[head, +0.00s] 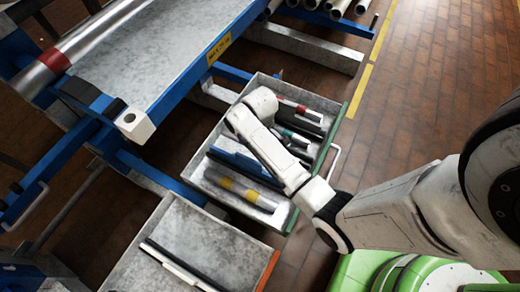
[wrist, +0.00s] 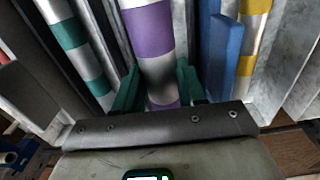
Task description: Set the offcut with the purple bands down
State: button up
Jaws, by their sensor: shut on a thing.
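The offcut with the purple bands (wrist: 150,40) is a pale metal tube in the middle of the wrist view. My gripper (wrist: 158,88) has its green fingers on either side of this offcut, shut on it. The offcut lies lengthwise between neighbouring strips; I cannot tell whether it touches the tray floor. In the head view my white arm reaches into the grey tray (head: 345,112) with the green edge. The gripper and the purple bands are hidden there behind my wrist.
A teal-banded offcut (wrist: 72,35) lies left of the held one, a yellow-banded offcut (wrist: 246,66) right, beyond a blue strip (wrist: 222,60). A red-banded piece (head: 300,109) lies at the tray's far end. A second tray (head: 205,235) stands nearer; a blue-framed bench (head: 165,60) stands left.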

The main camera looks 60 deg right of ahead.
jog(key=shift+f+b, duration=1.2)
jog(key=shift+f, duration=2.65)
jog(key=shift+f, duration=0.2)
jog(key=o, duration=1.2)
jog(key=shift+c, duration=0.2)
jog(key=shift+r, duration=0.1)
